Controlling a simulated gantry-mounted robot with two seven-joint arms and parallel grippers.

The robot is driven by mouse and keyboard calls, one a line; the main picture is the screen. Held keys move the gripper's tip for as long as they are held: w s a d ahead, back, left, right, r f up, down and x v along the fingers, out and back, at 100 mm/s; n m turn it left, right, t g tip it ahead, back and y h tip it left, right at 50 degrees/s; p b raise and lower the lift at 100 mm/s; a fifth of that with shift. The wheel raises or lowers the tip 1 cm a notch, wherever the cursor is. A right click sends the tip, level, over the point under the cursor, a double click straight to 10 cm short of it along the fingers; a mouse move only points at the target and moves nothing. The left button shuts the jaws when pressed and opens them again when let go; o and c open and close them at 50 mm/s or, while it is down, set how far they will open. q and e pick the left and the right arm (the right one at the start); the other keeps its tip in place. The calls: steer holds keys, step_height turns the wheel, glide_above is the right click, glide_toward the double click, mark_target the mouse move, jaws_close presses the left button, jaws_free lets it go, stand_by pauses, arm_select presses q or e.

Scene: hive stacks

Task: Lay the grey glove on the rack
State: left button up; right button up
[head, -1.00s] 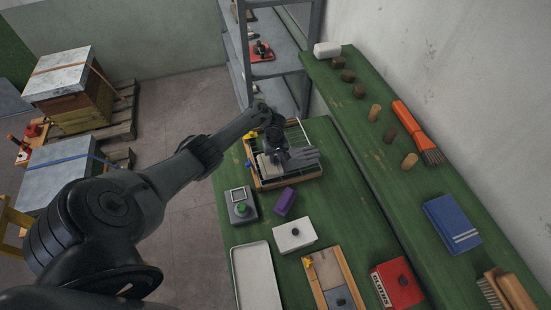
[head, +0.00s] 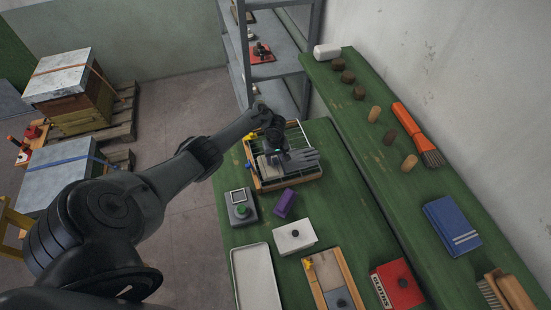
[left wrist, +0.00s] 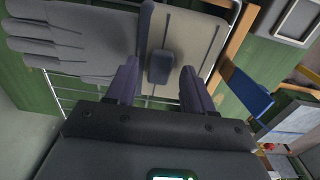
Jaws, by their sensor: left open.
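The grey glove (head: 303,157) lies flat across the rack (head: 262,184), a wooden frame with thin wires, on the green bench. Its fingers point right in the head view. In the left wrist view the glove (left wrist: 70,40) has a paler cuff (left wrist: 198,38) with a dark grey knob (left wrist: 160,67), and rack wires show under it. My left gripper (head: 283,158) is over the cuff. In the left wrist view its two fingers (left wrist: 160,88) are open, one on each side of the knob, with gaps showing. My right gripper is not in view.
A metal shelf (head: 272,68) stands behind.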

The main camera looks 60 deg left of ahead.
arm_select(q)
step_height(320, 180, up, 11)
steer(key=p, duration=0.5)
steer(key=s+d+f+m+t+y, duration=0.1)
steer(key=s+d+f+m, duration=0.1)
steer(key=d+m, duration=0.6)
steer(key=s+d+f+m+t+y, duration=0.1)
steer(key=s+d+f+m+t, duration=0.15)
steer(key=d, duration=0.85)
steer(key=s+d+r+m+h, duration=0.2)
steer(key=s+d+r+m, duration=0.4)
steer(key=s+d+r, duration=0.7)
steer(key=shift+s+d+r+m, duration=0.4)
steer(key=shift+s+r, duration=0.2)
steer(key=shift+s, duration=0.35)
step_height(320, 180, up, 9)
steer(key=p, duration=0.9)
steer(key=shift+r, duration=0.2)
